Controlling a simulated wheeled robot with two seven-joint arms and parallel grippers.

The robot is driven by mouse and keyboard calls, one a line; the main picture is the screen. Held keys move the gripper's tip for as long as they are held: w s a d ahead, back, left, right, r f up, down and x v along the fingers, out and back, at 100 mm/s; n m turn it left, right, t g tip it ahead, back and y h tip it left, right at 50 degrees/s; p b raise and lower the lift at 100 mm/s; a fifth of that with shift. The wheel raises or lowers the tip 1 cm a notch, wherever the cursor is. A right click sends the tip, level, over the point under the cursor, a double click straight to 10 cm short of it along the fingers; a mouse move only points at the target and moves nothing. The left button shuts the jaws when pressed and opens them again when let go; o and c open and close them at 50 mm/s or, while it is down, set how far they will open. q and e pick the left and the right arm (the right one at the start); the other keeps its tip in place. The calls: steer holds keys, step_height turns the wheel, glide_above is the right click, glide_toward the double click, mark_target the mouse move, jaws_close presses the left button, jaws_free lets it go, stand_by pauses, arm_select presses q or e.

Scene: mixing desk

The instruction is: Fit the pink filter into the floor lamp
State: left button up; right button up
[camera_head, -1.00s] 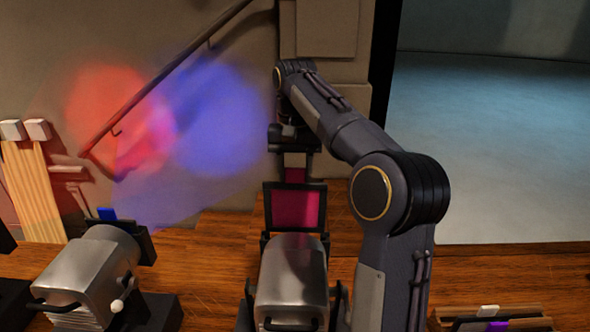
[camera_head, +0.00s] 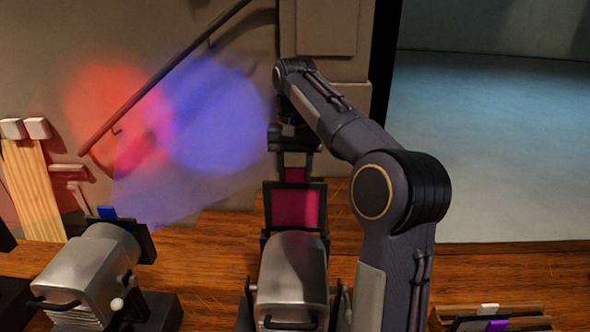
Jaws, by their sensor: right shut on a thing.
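The pink filter (camera_head: 296,207) is a magenta sheet in a dark frame with a tab on top. It stands upright at the front end of the middle floor lamp (camera_head: 292,270), a silver housing with a dark handle. My right gripper (camera_head: 294,160) is above the filter, shut on its upper tab. The filter's lower edge is hidden behind the lamp housing, so I cannot tell how deep it sits in the holder. My left gripper is not in view.
Another silver lamp (camera_head: 88,270) with a blue filter tab (camera_head: 107,212) stands at the left. A rack (camera_head: 490,318) with a purple filter is at the lower right. Red and blue light patches fall on the wall behind a sloping rail (camera_head: 165,75).

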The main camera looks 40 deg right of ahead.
steer(key=b, duration=0.3)
glide_above(295, 213)
steer(key=shift+w+d+f, duration=0.1)
steer(key=shift+w+f, duration=0.05)
steer(key=shift+f, duration=2.3)
steer(key=shift+f+b, duration=1.3)
steer(key=shift+f, duration=0.8)
steer(key=shift+f+b, duration=1.05)
steer(key=shift+f, duration=0.75)
steer(key=o, duration=1.4)
steer(key=shift+r, duration=0.15)
step_height(295, 213, up, 8)
steer(key=shift+f+p, duration=0.2)
steer(key=shift+p, duration=0.45)
